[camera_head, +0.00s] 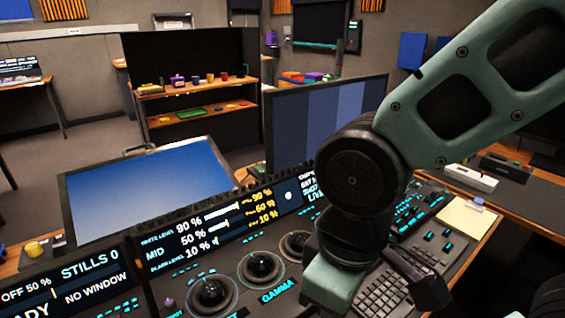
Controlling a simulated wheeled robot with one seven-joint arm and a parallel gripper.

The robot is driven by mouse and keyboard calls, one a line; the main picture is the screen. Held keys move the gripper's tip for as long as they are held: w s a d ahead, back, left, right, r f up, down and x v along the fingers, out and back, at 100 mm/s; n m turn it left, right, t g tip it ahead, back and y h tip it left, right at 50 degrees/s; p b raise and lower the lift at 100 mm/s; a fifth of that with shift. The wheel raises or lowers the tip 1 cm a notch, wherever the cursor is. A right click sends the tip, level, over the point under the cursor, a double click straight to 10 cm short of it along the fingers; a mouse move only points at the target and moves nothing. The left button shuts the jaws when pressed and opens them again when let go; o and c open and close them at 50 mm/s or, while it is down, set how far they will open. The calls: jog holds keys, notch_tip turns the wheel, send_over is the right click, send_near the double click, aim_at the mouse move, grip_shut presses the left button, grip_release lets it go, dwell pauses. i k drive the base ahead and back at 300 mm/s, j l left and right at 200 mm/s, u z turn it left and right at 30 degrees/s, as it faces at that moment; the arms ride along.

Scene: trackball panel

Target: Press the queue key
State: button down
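The trackball panel (230,262) fills the lower middle of the head view, with dark trackballs in lit rings, a dark keyboard (382,296) and groups of small cyan-lit keys (408,222). I cannot tell which key is the queue key; the key labels are too small to read, and my arm covers part of the panel. My green and black arm comes in from the upper right. My gripper (428,288) is over the right part of the panel near the keyboard. Its fingers are not clear, so I cannot tell whether it is open or shut.
A display strip (205,235) runs along the panel's back. A blue screen (145,192) and a striped monitor (325,120) stand behind. A yellow note pad (467,217) lies to the right. A shelf with small coloured objects (205,80) is farther back.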

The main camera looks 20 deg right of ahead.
aim_at(447, 232)
jog(key=z, duration=1.25)
